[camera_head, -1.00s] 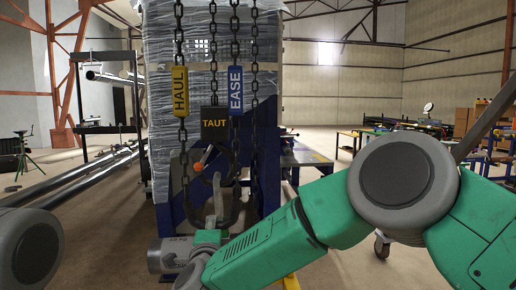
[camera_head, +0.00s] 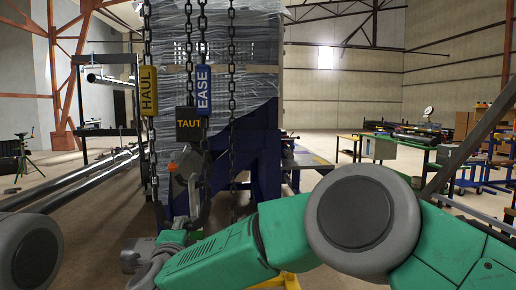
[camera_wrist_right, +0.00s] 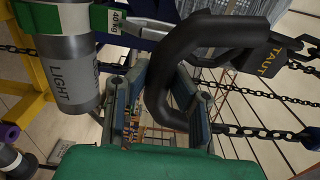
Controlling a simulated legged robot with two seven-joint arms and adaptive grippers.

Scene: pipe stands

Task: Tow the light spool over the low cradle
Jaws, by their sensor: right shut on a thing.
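The light spool is a grey cylinder marked LIGHT (camera_wrist_right: 65,60) in the right wrist view, with a green sling and a 40 kg tag at its top. In the head view part of it (camera_head: 134,257) shows low, behind my wrist. My right gripper (camera_wrist_right: 172,108) is shut on the thick black hook (camera_wrist_right: 182,45), which also shows in the head view (camera_head: 203,205) below the TAUT tag (camera_head: 189,124). My left gripper is out of view. I cannot identify the low cradle for certain; a yellow frame (camera_wrist_right: 38,100) stands beside the spool.
Chains with a yellow HAUL tag (camera_head: 148,91) and a blue EASE tag (camera_head: 204,91) hang before a wrapped blue machine (camera_head: 262,150). Long pipes (camera_head: 75,180) lie at left. Benches (camera_head: 385,150) stand at right, beyond open floor.

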